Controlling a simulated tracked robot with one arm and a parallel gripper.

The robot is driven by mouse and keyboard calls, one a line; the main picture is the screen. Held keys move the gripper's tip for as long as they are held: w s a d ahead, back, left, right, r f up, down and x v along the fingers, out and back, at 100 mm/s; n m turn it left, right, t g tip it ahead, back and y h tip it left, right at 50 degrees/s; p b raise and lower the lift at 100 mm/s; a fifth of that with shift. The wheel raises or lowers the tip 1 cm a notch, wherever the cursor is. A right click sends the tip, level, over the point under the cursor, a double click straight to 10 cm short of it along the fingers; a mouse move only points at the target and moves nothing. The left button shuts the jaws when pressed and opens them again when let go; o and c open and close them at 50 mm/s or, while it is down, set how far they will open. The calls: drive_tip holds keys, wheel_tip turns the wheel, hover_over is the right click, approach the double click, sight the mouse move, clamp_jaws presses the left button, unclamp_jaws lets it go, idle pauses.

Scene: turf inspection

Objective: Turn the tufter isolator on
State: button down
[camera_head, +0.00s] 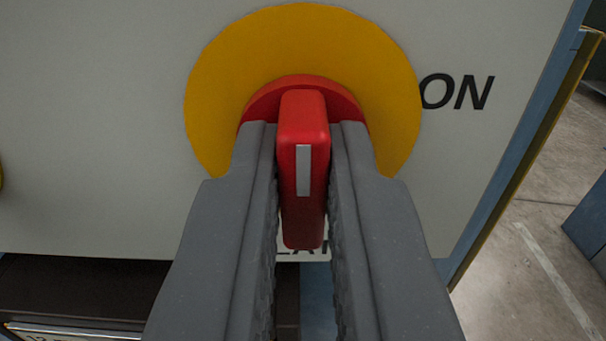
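The tufter isolator is a red rotary handle (304,170) on a red round base (262,102), set on a yellow disc (225,75). The handle stands upright, with its pale marker stripe vertical. Black "ON" lettering (456,92) is on the panel to the right of the disc. My gripper (304,145) has one grey finger on each side of the handle, close against its flanks, and looks shut on it. Lettering below the handle is mostly hidden by the handle and fingers.
The isolator sits on a pale panel (90,120) with a blue edge and a yellow-brown strip on the right. A dark ledge (80,290) lies below left. Part of another yellow thing (1,175) shows at the left edge. Concrete floor (530,240) is open at right, beside a blue cabinet (590,220).

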drive_tip(key=shift+m, duration=0.4)
drive_tip(key=m+p, duration=0.2)
drive_tip(key=m, duration=0.2)
drive_tip(key=shift+m, duration=0.3)
drive_tip(key=m+p, duration=0.3)
drive_tip(key=m, duration=0.2)
drive_tip(key=shift+d+m, duration=0.15)
drive_tip(key=shift+m, duration=0.15)
drive_tip(key=m+p, duration=0.3)
drive_tip(key=shift+d+f+m+p, duration=0.1)
drive_tip(key=shift+f+m+p, duration=0.05)
drive_tip(key=shift+m+p, duration=0.65)
drive_tip(key=shift+f+m+p, duration=0.1)
drive_tip(key=shift+m+p, duration=0.4)
drive_tip(key=shift+m, duration=0.5)
drive_tip(key=shift+f+m, duration=0.1)
drive_tip(key=shift+m, duration=0.2)
